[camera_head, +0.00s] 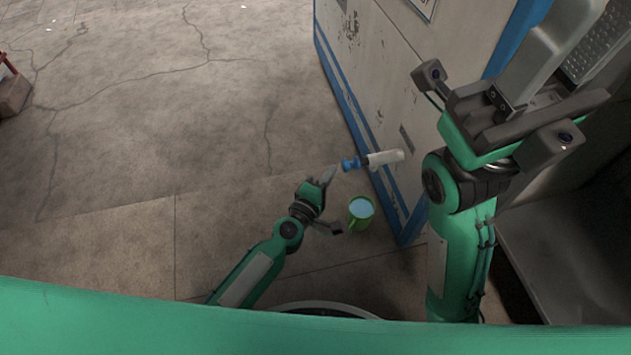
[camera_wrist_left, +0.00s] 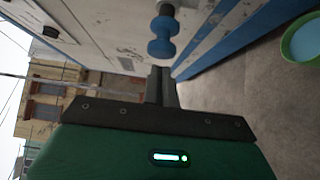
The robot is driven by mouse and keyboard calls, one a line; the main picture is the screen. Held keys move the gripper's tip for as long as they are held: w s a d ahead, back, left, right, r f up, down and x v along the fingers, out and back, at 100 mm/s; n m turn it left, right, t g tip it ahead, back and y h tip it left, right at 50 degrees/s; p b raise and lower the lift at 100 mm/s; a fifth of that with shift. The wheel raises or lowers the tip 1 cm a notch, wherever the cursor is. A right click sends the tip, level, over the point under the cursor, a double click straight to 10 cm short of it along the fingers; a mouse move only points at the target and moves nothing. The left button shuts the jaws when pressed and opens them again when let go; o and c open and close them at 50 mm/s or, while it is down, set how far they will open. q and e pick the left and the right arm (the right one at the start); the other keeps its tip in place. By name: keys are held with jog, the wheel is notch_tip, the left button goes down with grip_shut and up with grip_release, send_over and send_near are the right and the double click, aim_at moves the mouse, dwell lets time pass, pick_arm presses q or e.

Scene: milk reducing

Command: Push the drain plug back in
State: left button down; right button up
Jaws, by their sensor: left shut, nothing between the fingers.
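The drain plug (camera_head: 350,164) has a blue knob and sits at the outer end of a white spout (camera_head: 385,157) on the side of a pale cabinet. The blue knob also shows in the left wrist view (camera_wrist_left: 163,37), just beyond my fingertips. My left gripper (camera_head: 328,175) is shut and empty, close to the outer end of the knob. In the left wrist view its fingers (camera_wrist_left: 161,73) point toward the knob; a small gap seems to separate them, but contact is hard to judge. My right gripper (camera_head: 575,48) is raised at the right, its fingers apart and empty.
A green bucket (camera_head: 352,222) with pale blue contents stands on the floor below the spout, and shows in the left wrist view (camera_wrist_left: 287,48). The worn cabinet (camera_head: 400,60) with blue edges stands right of the spout. The concrete floor (camera_head: 130,130) at left is mostly clear.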

pick_arm(q)
jog(key=shift+w+d, duration=0.2)
jog(key=shift+d, duration=0.3)
